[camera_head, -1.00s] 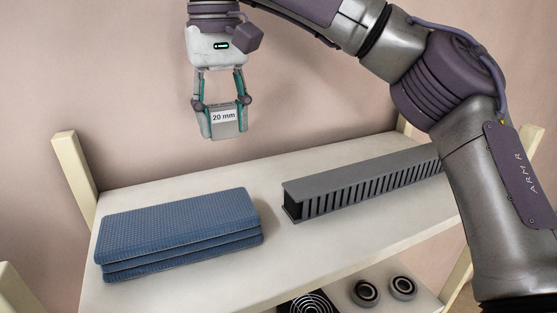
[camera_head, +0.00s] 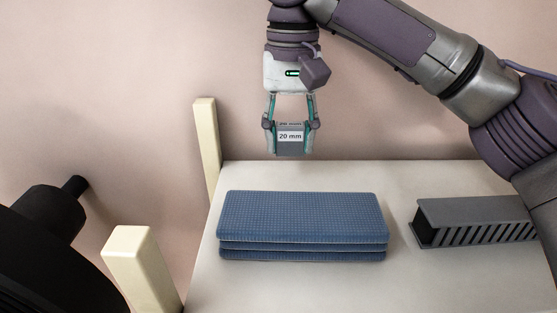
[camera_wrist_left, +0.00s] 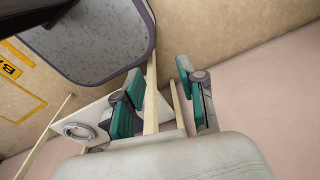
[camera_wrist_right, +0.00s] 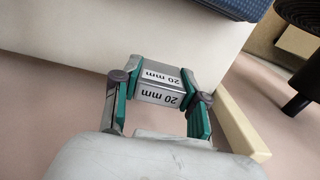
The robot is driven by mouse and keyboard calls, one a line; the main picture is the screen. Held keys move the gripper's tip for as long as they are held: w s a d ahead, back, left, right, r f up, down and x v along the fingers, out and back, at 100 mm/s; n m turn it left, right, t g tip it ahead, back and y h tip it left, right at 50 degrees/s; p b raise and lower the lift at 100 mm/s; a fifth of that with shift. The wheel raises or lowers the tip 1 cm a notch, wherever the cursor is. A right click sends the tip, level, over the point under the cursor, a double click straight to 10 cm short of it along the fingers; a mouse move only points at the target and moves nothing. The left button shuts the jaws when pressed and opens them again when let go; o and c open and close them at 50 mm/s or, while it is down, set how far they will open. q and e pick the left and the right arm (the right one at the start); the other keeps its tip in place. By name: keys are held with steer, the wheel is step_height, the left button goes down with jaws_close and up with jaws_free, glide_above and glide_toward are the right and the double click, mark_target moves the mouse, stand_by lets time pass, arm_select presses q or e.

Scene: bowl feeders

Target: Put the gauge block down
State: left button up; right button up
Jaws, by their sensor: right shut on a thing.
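The gauge block (camera_head: 290,137) is a small grey block with white "20 mm" labels. My right gripper (camera_head: 290,149) is shut on it and holds it in the air, above and behind a stack of blue textured mats (camera_head: 300,213) on a pale shelf. In the right wrist view the block (camera_wrist_right: 162,85) sits between the two fingers, clear of other surfaces. My left gripper (camera_wrist_left: 163,80) shows only in the left wrist view, its fingers apart with nothing held between them.
A long grey slotted rack (camera_head: 475,222) lies on the shelf, right of the mats. Bare shelf top (camera_head: 400,180) shows behind and around them. Pale posts (camera_head: 207,150) stand at the shelf's left side. A large black rounded object (camera_head: 50,250) fills the lower left.

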mark_target(278, 156)
steer(key=shift+s+a+f, duration=0.15)
steer(key=shift+a+f, duration=0.15)
steer(key=shift+a, duration=0.4)
steer(key=shift+s+a+f, duration=0.1)
steer(key=shift+a+f, duration=0.05)
steer(key=shift+a, duration=0.1)
steer(key=shift+s+f, duration=0.1)
steer(key=shift+f, duration=0.15)
step_height(278, 156, down, 3)
steer(key=shift+d+f+p, duration=0.1)
steer(key=shift+p, duration=0.6)
steer(key=shift+f, duration=0.2)
steer(key=o, duration=1.2)
steer(key=shift+f, duration=0.1)
arm_select(q)
steer(key=shift+s+r, duration=0.65)
steer(key=shift+r, duration=0.15)
